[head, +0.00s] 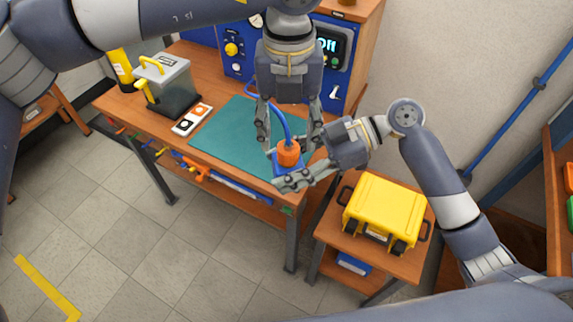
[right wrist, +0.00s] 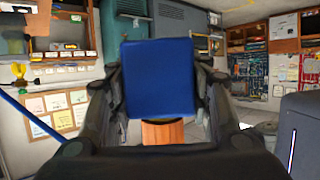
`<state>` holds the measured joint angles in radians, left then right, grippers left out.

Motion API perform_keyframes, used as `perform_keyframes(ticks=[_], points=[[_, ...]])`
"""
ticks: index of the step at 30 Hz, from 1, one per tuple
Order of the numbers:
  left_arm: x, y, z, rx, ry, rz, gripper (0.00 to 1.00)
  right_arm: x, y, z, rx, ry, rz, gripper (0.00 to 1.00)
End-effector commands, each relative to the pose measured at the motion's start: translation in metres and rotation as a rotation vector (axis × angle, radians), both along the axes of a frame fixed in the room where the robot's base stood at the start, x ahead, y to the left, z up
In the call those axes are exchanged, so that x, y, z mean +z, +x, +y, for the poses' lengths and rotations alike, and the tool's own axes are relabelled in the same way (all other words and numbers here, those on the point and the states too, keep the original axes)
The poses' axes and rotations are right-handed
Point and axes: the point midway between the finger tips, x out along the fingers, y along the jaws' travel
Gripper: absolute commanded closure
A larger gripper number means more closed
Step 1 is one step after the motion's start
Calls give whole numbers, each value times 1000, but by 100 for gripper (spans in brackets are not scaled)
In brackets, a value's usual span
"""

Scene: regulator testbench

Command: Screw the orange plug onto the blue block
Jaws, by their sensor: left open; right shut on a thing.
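The orange plug (head: 289,154) sits upright at the blue block (head: 281,170), with a blue hose rising from its top. I cannot tell whether the threads are engaged. My right gripper (head: 284,180) is shut on the blue block, holding it above the bench's front right corner. The block (right wrist: 158,78) also shows between the fingers in the right wrist view, where the plug cannot be clearly made out. My left gripper (head: 289,138) points down from above. Its open fingers are on either side of the hose and plug, apart from each other.
The wooden bench carries a green mat (head: 224,137), a grey box with a yellow handle (head: 170,88) and a card with two buttons (head: 192,119). A blue test panel (head: 236,66) stands behind. A yellow case (head: 385,210) sits on a side table at the right.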

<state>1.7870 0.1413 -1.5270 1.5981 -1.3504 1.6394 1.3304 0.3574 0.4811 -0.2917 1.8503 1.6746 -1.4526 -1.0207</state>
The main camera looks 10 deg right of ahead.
Motion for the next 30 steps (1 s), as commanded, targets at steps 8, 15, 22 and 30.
perform_keyframes(ticks=[8, 15, 22, 30], points=[[3, 0, 0, -1, 1, 1, 52, 1, 0, 0, -1, 2, -1, 100], [20, 0, -1, 131, -1, -1, 52, 1, 0, 0, -1, 2, -1, 100], [37, 0, 0, 285, 2, 1, 52, 1, 0, 0, -1, 2, -1, 100], [38, 0, 0, 297, 2, 0, 52, 1, 0, 0, -1, 2, -1, 100]])
